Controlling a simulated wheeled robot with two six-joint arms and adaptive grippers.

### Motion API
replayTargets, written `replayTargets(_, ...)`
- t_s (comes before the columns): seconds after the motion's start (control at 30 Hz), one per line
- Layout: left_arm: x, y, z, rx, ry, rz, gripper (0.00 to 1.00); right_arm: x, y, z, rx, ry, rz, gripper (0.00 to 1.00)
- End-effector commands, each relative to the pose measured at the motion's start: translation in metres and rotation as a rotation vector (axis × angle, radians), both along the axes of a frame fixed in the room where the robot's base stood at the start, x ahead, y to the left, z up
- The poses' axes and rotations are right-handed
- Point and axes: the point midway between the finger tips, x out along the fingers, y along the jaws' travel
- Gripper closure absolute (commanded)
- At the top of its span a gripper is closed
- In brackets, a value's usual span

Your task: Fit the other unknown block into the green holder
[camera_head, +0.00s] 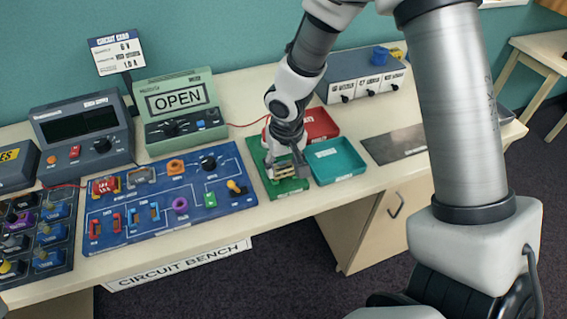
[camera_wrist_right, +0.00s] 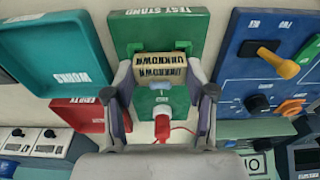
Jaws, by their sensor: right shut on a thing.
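My right gripper (camera_head: 286,172) is low over the green test stand (camera_head: 255,158) in the head view. In the right wrist view my right gripper (camera_wrist_right: 161,70) is shut on a cream block marked UNKNOWN (camera_wrist_right: 160,71). Two UNKNOWN labels show, one above the other; I cannot tell whether they belong to one block or two. The green holder (camera_wrist_right: 178,98), with a pale blue part and a red piece, lies between the fingers, below the block in the picture. Whether the block is seated is hidden. My left gripper is not in view.
A teal tray marked WORKS (camera_head: 337,160) stands close on the right, with a red tray (camera_head: 318,124) behind it. The blue circuit board (camera_head: 160,214) lies close on the left. A dark mat (camera_head: 395,144) lies farther right.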

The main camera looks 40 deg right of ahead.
Motion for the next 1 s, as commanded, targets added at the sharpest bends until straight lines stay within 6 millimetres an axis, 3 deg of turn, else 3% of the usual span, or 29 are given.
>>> replayTargets(0.6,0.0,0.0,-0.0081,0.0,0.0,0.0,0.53,0.0,0.0,-0.0076,0.0,0.0,0.0,0.79)
replayTargets(0.63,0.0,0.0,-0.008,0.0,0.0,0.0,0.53,0.0001,0.0,-0.0073,0.0,0.0,0.0,0.41)
replayTargets(0.7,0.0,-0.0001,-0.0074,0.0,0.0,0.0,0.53,0.0001,0.0,-0.0068,0.0,0.0,0.0,0.16)
replayTargets(0.93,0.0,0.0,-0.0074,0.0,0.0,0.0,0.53,0.0001,0.0,-0.0068,0.0,0.0,0.0,0.15)
replayTargets(0.97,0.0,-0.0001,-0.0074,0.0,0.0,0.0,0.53,0.0,0.0,-0.007,0.0,0.0,0.0,0.12)
replayTargets(1.0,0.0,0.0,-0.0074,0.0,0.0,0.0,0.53,0.0,0.0,-0.007,0.0,0.0,0.0,0.0)
